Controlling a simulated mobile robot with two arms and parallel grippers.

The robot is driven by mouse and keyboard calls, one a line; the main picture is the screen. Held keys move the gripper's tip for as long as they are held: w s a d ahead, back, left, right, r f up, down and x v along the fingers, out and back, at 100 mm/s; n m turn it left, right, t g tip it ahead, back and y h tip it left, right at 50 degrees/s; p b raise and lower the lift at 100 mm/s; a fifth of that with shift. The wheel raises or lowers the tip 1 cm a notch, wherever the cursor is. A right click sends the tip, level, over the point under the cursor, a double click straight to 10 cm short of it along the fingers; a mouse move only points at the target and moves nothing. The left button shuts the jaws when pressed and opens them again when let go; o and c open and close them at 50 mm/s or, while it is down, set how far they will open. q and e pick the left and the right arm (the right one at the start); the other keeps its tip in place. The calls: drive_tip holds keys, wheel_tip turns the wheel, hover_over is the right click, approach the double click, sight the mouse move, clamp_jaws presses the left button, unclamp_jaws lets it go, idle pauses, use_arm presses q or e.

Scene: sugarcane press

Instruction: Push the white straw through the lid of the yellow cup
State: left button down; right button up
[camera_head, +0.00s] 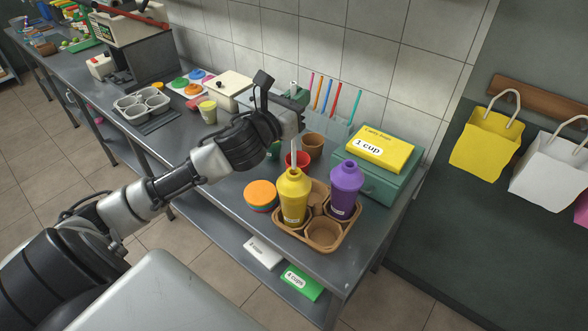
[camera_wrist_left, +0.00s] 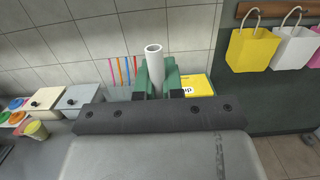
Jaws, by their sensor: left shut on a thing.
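The yellow cup (camera_head: 293,197) with a domed yellow lid stands upright in the brown cup carrier (camera_head: 310,243). The white straw (camera_head: 294,152) stands nearly upright above it, its lower end meeting the top of the lid. I cannot tell whether it touches or has entered the opening. My left gripper (camera_head: 295,98) is shut on the straw, well above the lid. In the left wrist view the straw's open top (camera_wrist_left: 153,49) sticks up between the green fingertips (camera_wrist_left: 157,80). The cup is hidden in that view. My right gripper is not in view.
A purple cup (camera_head: 345,188) stands in the carrier beside the yellow one. Orange-topped stacked lids (camera_head: 260,194) lie to the left. Behind are a red cup (camera_head: 298,159), a brown cup (camera_head: 313,144) and a green box (camera_head: 362,183) bearing a yellow box (camera_head: 380,145). Colored straws (camera_head: 328,97) stand near the wall.

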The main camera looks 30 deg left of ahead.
use_arm(q)
drive_tip(key=b, duration=0.7)
hover_over(297, 168)
drive_tip(key=shift+f, duration=4.45)
drive_tip(key=shift+d+f+b, duration=0.1)
drive_tip(key=shift+f+b, duration=2.7)
drive_tip(key=shift+f, duration=0.9)
drive_tip(key=c, duration=1.2)
unclamp_jaws()
